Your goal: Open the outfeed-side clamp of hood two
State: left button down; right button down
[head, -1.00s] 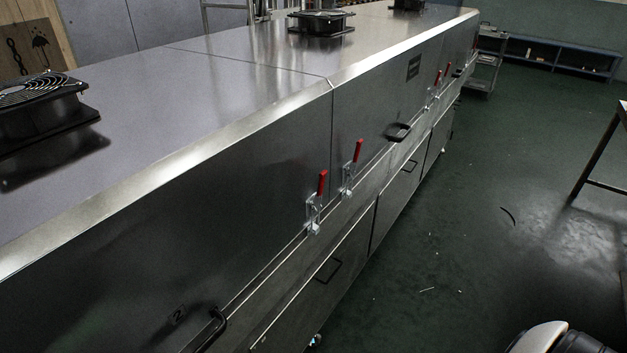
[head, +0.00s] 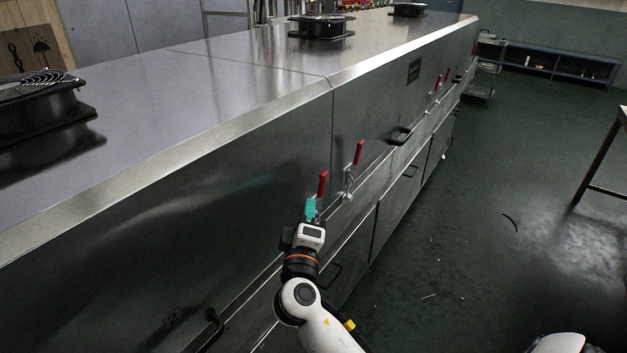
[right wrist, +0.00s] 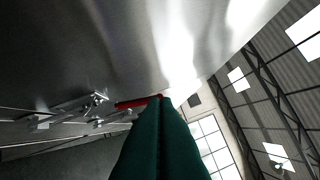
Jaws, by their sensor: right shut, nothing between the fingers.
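Hood two (head: 230,215) is the steel panel at the left, with a dark 2 plate (head: 172,318) low on it. Its clamp with a red handle (head: 322,184) sits near the seam at its right end, handle pointing up. My right gripper (head: 310,207), with teal fingers, is shut and empty. It is just below the red handle in the picture and hides the clamp's base. In the right wrist view, the teal fingers (right wrist: 160,140) overlap a red handle (right wrist: 138,102); I cannot tell whether they touch it. My left gripper is out of view.
A second red-handled clamp (head: 358,154) stands close by, right of the seam on the neighbouring hood. Black handles (head: 400,136) stick out from the hoods. Fans (head: 320,26) stand on top. The green floor (head: 470,240) to the right is open.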

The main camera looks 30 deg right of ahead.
jog(key=r+p, duration=0.2)
send_over(320, 193)
jog(key=s+a, duration=0.2)
jog(key=a, duration=0.1)
jog(key=shift+w+d+f, duration=0.2)
jog(key=shift+w+d, duration=0.3)
jog(key=shift+w, duration=0.3)
